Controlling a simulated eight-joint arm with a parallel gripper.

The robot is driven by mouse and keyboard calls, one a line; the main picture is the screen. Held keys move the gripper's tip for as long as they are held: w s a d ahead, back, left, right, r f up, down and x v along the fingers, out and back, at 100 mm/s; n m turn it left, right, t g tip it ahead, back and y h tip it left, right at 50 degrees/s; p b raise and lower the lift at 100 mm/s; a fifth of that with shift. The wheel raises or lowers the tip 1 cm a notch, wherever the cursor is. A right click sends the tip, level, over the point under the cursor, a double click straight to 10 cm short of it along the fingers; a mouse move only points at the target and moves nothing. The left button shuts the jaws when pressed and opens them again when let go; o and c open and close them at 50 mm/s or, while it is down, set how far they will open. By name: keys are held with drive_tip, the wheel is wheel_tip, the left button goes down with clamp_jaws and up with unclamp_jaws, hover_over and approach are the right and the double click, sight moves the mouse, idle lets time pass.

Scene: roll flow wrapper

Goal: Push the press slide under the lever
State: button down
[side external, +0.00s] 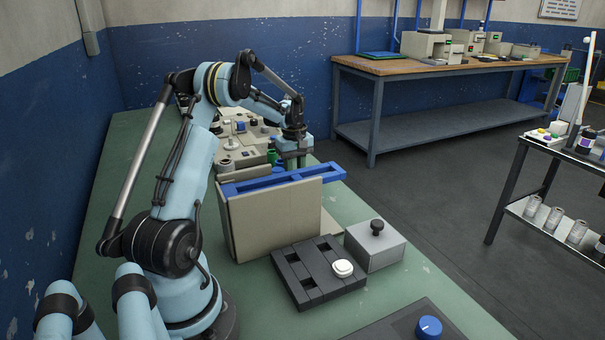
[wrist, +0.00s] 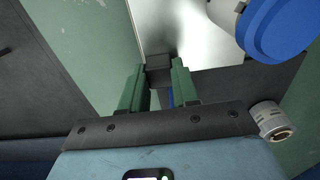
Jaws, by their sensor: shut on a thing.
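My gripper (wrist: 158,84) shows two green fingers in the wrist view, closed on a small dark block (wrist: 158,63) between their tips. The block lies against a bright metal plate (wrist: 190,45); whether it is the press slide's handle I cannot tell for sure. In the side view my gripper (side external: 290,160) is low at the far end of the green bench, beside a beige machine (side external: 238,130) and behind a beige panel with a blue top. Its fingertips and the block are hidden there. I cannot make out the lever.
The beige panel (side external: 275,215) with its blue top bar (side external: 285,180) stands in front of my gripper. Nearer are a black slotted tray (side external: 305,280) with a white round piece (side external: 343,268), and a grey block (side external: 376,250) with a black knob. A large blue round part (wrist: 280,28) is close at upper right.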

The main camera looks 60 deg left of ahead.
drive_tip(key=shift+d, duration=0.1)
drive_tip(key=d, duration=0.8)
drive_tip(key=shift+d, duration=0.25)
drive_tip(key=c, duration=0.8)
unclamp_jaws()
drive_tip(key=shift+c, duration=0.2)
drive_tip(key=shift+r, duration=0.15)
wheel_tip(320, 180, up, 12)
drive_tip(key=shift+a, duration=0.1)
